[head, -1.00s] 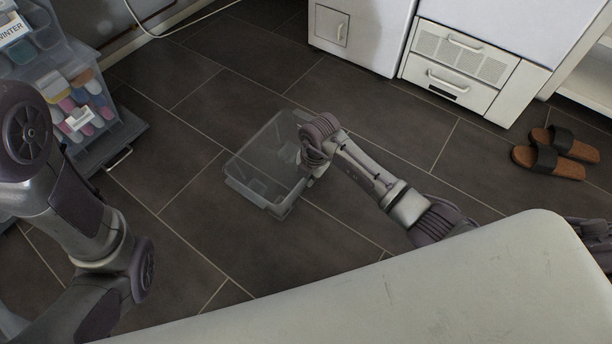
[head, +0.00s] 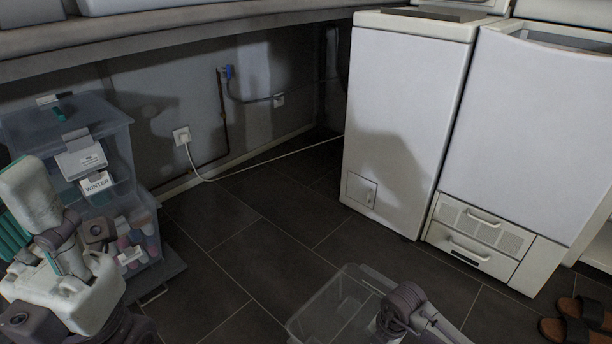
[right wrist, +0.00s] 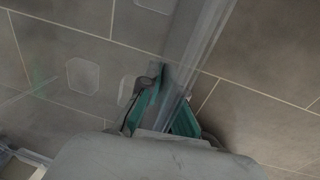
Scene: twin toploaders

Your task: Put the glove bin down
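A clear, empty-looking bin, which I take as the glove bin (head: 335,305), is low over or on the dark floor at the bottom of the head view. I cannot tell whether it touches the floor. My right gripper (right wrist: 168,98) has its teal pads on both sides of the bin's clear wall (right wrist: 200,45) and is shut on it. In the head view my right wrist covers the bin's right side. My left gripper (head: 28,250), pale with teal pads, is at the left edge in front of the stacked bins; its opening is unclear.
Stacked clear bins (head: 115,135) with a WINTER label and coloured contents stand at left on a dark base (head: 170,275). White appliances (head: 405,120) stand at the back right. A cable (head: 265,162) runs along the wall. Sandals (head: 585,320) lie at right. Open floor lies between.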

